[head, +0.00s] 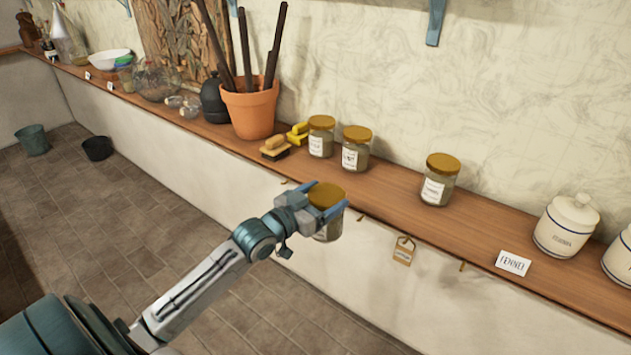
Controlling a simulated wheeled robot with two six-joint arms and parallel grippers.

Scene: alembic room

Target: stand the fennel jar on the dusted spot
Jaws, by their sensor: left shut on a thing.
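My left gripper (328,197) is shut on a jar with a gold lid (325,193) and holds it in front of the shelf (395,200), near its front edge. The jar is about upright; its label is hidden from this side. Three similar labelled jars stand on the shelf: one by the brushes (321,138), one just right of it (356,150), and one apart to the right (439,182). Their labels are too small to read surely. A white card (513,263) at the front edge seems to read FENNEL. I cannot make out a dusted spot. My right gripper is not in view.
White canisters (566,228) stand at the right end. Brushes (275,148) and a terracotta pot of dark sticks (250,108) stand left of the jars. A tag (403,251) hangs from the front edge. Bare shelf lies between the rightmost jar and the canisters.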

